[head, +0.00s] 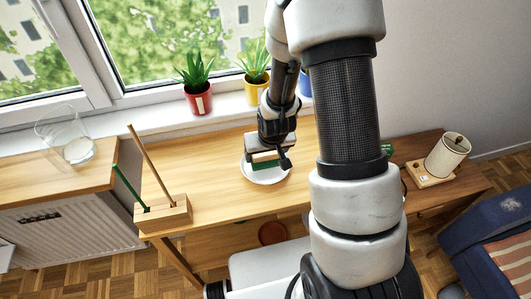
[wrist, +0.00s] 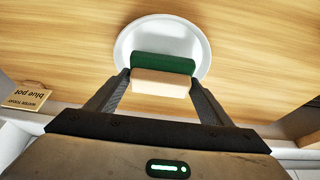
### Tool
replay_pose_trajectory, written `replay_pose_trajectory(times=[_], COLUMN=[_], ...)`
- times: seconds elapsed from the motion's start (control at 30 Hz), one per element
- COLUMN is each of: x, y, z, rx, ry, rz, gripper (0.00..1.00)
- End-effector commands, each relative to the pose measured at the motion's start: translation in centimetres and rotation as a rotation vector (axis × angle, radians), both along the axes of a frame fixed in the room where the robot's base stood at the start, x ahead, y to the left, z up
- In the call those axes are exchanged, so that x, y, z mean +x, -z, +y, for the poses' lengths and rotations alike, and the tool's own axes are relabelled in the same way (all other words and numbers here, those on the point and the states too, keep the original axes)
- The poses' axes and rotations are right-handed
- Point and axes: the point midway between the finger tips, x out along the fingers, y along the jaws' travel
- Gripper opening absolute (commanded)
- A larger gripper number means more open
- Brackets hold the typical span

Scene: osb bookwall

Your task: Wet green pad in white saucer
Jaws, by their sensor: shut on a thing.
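My gripper (wrist: 160,88) is shut on the green pad (wrist: 163,64), a block with a dark green layer and a pale tan layer. In the wrist view the pad overlaps the white saucer (wrist: 145,24). In the head view the pad (head: 266,160) is under my gripper (head: 268,150), over the saucer (head: 258,180) on the wooden desk. I cannot tell whether the pad touches the saucer. My fingers hide part of the pad, and the pad hides part of the saucer.
A lamp (head: 447,156) stands at the right. Potted plants in red (head: 198,103) and yellow (head: 253,96) pots line the sill. A glass (head: 77,148) stands far left. A "blue pot" card (wrist: 27,97) lies left in the wrist view.

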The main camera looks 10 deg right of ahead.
Motion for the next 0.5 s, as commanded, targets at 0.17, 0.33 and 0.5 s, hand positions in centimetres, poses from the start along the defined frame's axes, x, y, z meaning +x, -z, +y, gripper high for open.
replay_pose_trajectory(times=[0.17, 0.33, 0.5], x=[0.00, 0.00, 0.00], y=[0.35, 0.70, 1.05], z=[0.00, 0.00, 0.00], rx=[0.000, 0.000, 0.000], ry=[0.000, 0.000, 0.000], rz=[0.000, 0.000, 0.000], gripper=[0.56, 0.56, 0.56])
